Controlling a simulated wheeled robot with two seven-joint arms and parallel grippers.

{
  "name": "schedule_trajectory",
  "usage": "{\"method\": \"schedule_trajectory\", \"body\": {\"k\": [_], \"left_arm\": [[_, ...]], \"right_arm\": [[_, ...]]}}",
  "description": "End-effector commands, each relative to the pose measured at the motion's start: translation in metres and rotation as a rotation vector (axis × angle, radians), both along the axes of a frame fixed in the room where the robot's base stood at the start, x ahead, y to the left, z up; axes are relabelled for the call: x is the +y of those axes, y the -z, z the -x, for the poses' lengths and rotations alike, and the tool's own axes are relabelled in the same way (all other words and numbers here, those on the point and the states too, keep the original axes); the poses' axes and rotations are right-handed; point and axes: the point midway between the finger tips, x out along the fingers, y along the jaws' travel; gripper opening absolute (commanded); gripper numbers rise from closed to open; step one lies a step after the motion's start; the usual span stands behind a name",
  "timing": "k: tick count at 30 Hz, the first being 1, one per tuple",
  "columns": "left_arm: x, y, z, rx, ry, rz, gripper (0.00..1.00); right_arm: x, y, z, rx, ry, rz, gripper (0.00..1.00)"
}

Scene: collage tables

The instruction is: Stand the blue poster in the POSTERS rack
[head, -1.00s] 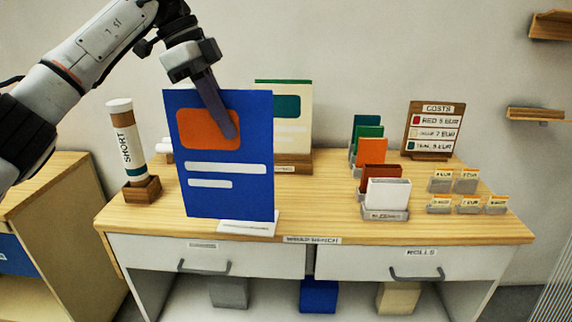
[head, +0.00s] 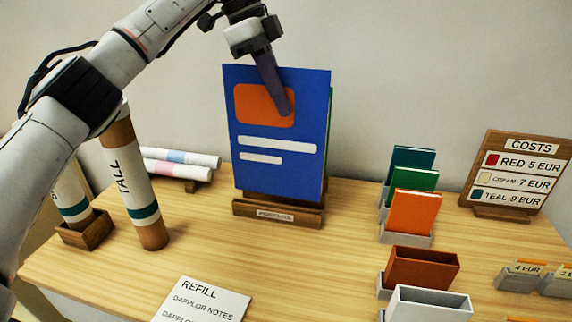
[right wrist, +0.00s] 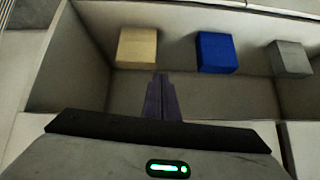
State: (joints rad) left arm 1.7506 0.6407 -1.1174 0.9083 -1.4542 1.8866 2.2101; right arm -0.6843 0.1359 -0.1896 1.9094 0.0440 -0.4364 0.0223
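The blue poster (head: 278,170) has an orange patch and white bars and stands nearly upright at the POSTERS rack (head: 277,215) in the head view. Its lower edge is just behind the rack's front lip; I cannot tell whether it rests on the rack. A thin green edge of another poster (head: 329,130) shows behind it. My left gripper (head: 284,108) is at the blue poster's upper part, one finger across its front face, shut on it. My right gripper (right wrist: 161,98) shows in the right wrist view with its fingers together and nothing visible between them.
A TALL tube (head: 133,185) stands left of the rack, with rolls (head: 180,165) behind. Coloured card holders (head: 413,212) and a COSTS sign (head: 516,172) stand to the right. A REFILL note (head: 203,300) lies in front. The right wrist view shows a blue block (right wrist: 216,53) among others.

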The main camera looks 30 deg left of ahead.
Motion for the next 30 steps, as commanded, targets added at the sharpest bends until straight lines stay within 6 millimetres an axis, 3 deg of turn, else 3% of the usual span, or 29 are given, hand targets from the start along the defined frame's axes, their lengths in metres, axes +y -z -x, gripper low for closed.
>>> {"method": "schedule_trajectory", "body": {"k": [3,16,27,30], "left_arm": [[0.001,0.023,0.000,0.001,0.000,0.000,0.00],[0.001,0.069,0.000,0.001,-0.001,0.000,0.00],[0.000,0.076,0.000,0.000,0.000,0.000,0.00],[0.000,0.075,0.000,0.000,0.000,0.000,0.19]], "right_arm": [[0.000,0.002,0.003,0.007,-0.001,0.000,0.00],[0.001,0.000,0.004,0.008,-0.001,-0.001,0.00],[0.001,-0.001,0.001,0.001,-0.001,-0.001,0.00],[0.001,-0.001,0.001,0.000,-0.001,-0.001,0.00]]}}
